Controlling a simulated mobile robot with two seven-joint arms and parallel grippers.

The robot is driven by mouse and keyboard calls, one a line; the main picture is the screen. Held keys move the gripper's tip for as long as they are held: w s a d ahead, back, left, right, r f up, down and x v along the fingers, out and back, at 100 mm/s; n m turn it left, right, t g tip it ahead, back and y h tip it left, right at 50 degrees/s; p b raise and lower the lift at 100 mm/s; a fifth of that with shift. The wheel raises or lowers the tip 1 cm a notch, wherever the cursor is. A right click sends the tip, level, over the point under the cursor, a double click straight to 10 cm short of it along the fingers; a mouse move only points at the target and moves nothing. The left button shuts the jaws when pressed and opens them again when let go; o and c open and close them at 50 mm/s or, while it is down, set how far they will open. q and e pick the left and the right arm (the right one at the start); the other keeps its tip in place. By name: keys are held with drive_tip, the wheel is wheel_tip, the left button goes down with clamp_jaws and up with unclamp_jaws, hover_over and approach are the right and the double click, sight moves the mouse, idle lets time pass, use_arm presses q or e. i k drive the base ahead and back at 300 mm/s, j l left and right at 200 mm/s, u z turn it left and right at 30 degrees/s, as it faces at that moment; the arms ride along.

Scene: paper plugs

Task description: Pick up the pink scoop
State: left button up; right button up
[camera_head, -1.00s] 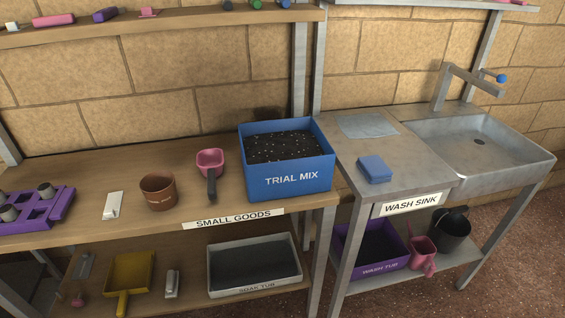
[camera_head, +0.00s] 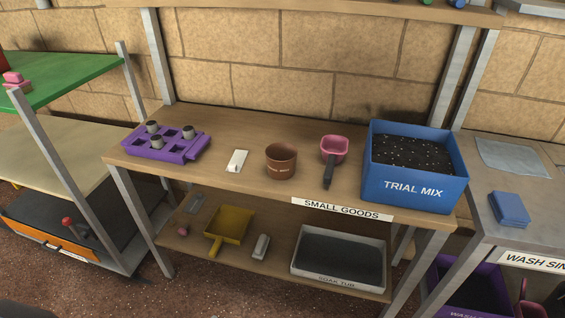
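The pink scoop (camera_head: 334,150) lies on the wooden bench top, its dark handle pointing toward the front edge. It sits between a brown pot (camera_head: 281,161) on its left and the blue TRIAL MIX box (camera_head: 414,190) on its right, apart from both. Neither of my grippers shows in the head view.
A purple tray (camera_head: 166,147) with several grey plugs and a white tag (camera_head: 237,160) lie on the bench (camera_head: 215,179). The lower shelf holds a yellow dustpan (camera_head: 229,226) and the SOAK TUB (camera_head: 338,283). A green-topped shelf (camera_head: 75,78) stands left; a blue sponge (camera_head: 509,208) lies right.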

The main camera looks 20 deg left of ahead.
sight(334, 147)
drive_tip(key=i+j, duration=0.15)
drive_tip(key=j, duration=0.25)
drive_tip(key=i+j, duration=0.15)
drive_tip(key=j, duration=0.2)
drive_tip(key=i+j+z, duration=0.1)
drive_tip(key=j+z, duration=0.45)
